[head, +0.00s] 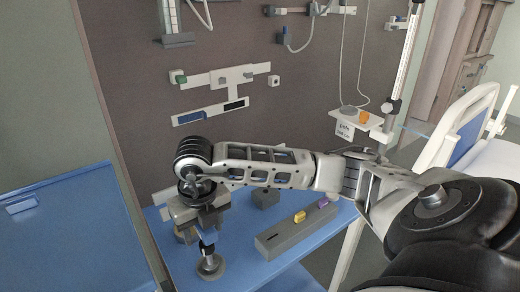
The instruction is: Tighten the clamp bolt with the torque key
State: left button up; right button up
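My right gripper (205,222) points down over the left part of the blue table. It appears shut on a slim upright tool with a blue band and metal shaft, which I take as the torque key (208,242). The key's lower end is at a round grey base (210,268), which looks like the clamp bolt's mount. Whether the tip is seated on the bolt is too small to tell. Grey parts behind the gripper are partly hidden by it. My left gripper is out of view.
A grey rack (285,238) holds a yellow piece (299,216) and a purple piece (323,202), with a dark empty slot at its left. A small grey block (265,198) stands behind. A blue cabinet (70,235) is at left, a bed (463,130) at right.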

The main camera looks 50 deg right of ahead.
grip_shut()
jog(key=shift+r+p, duration=0.4)
jog(key=shift+r, duration=0.2)
jog(key=shift+r+p, duration=1.65)
jog(key=shift+r, duration=0.85)
jog(key=shift+f, duration=0.1)
